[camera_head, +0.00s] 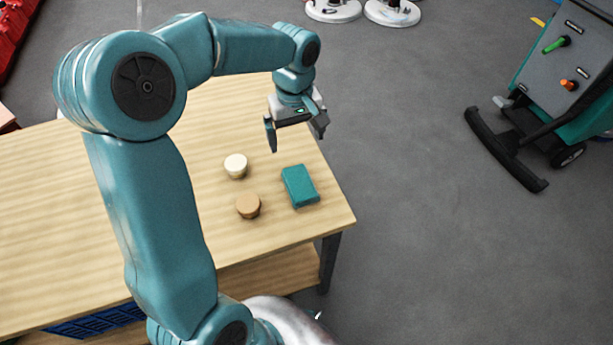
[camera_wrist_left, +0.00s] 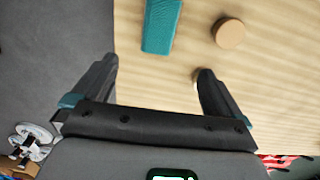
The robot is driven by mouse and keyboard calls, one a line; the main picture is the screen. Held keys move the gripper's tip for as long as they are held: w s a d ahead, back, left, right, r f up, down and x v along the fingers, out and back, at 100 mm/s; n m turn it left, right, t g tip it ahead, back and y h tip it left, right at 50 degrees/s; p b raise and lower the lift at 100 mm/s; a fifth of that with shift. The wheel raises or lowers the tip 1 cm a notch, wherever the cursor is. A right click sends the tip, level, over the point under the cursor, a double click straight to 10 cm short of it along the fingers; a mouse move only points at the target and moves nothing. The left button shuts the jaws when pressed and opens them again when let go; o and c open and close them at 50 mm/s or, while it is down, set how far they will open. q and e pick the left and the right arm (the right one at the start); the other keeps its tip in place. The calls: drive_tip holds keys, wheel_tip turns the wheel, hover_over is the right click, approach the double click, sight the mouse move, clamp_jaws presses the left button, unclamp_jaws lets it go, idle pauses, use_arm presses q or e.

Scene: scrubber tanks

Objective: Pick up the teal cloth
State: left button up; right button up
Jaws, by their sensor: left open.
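The teal cloth (camera_head: 300,186) is a flat, folded rectangle lying on the wooden table (camera_head: 80,210) near its right edge. It also shows at the top of the left wrist view (camera_wrist_left: 161,25), partly cut off by the frame edge. My left gripper (camera_head: 297,140) hangs above the table, behind the cloth in the head view, and points down. Its fingers are spread and empty in the left wrist view (camera_wrist_left: 155,85), and it is apart from the cloth. My right gripper is not in view.
A tan round item (camera_head: 248,206) and a cream round item (camera_head: 235,166) stand left of the cloth. A blue crate (camera_head: 98,321) is low under the table. A teal and grey machine (camera_head: 565,75) stands on the floor at right. Grey floor lies open between.

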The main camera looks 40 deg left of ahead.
use_arm(q)
hover_over(299, 180)
wheel_tip(299, 180, down, 11)
drive_tip(key=shift+s+a+r, duration=0.1)
drive_tip(key=shift+a, duration=0.05)
drive_tip(key=shift+s+f, duration=0.2)
drive_tip(key=shift+f, duration=0.3)
drive_tip(key=f, duration=0.4)
drive_tip(key=shift+w+f, duration=0.25)
drive_tip(key=shift+w, duration=0.05)
drive_tip(key=shift+s, duration=0.1)
drive_tip(key=c, duration=1.1)
